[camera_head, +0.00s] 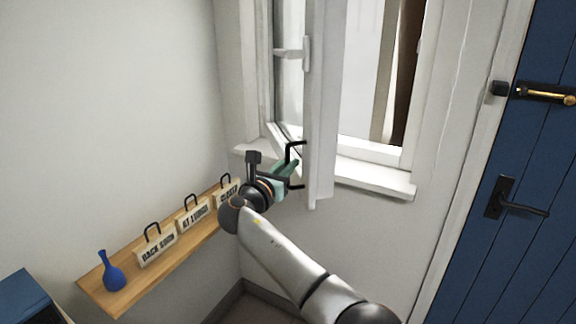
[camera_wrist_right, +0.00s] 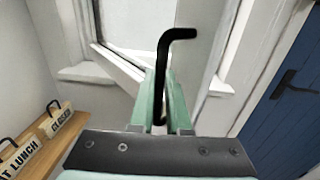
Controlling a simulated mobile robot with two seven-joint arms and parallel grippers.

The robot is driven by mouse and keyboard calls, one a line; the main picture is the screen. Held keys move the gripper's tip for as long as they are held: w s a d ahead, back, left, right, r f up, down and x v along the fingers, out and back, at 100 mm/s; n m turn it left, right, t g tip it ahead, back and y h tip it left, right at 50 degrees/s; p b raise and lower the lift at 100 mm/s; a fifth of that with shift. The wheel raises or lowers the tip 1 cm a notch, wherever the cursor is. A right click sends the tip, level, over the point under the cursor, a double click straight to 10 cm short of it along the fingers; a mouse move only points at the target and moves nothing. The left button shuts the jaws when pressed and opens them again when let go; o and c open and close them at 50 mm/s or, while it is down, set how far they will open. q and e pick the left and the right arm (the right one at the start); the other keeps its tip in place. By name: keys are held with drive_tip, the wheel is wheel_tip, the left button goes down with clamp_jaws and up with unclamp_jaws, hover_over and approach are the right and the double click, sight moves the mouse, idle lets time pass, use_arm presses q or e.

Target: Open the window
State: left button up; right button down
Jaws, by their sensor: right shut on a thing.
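The window has a white frame (camera_head: 408,100) in the wall, and its white sash (camera_head: 322,110) stands swung out into the room at an angle. A black bar handle (camera_head: 290,150) sits on the sash's left face, low down. It also shows in the right wrist view (camera_wrist_right: 164,65), rising between the fingers. My right gripper (camera_head: 291,168) is shut on the black handle; its green fingers (camera_wrist_right: 165,100) lie on both sides of the bar. My left gripper is not in view.
A wooden shelf (camera_head: 120,292) on the left wall holds a blue vase (camera_head: 111,272) and several small signs, close to my right wrist. The white window sill (camera_head: 375,178) runs below the opening. A blue door (camera_head: 535,190) with a black lever handle (camera_head: 515,200) stands at the right.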

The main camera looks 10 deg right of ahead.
drive_tip(key=shift+r, duration=0.25)
drive_tip(key=c, duration=0.9)
unclamp_jaws()
drive_tip(key=shift+f, duration=0.2)
drive_tip(key=v, duration=1.2)
drive_tip(key=shift+s+a+b, duration=0.15)
drive_tip(key=shift+s+b, duration=0.05)
drive_tip(key=shift+b, duration=0.2)
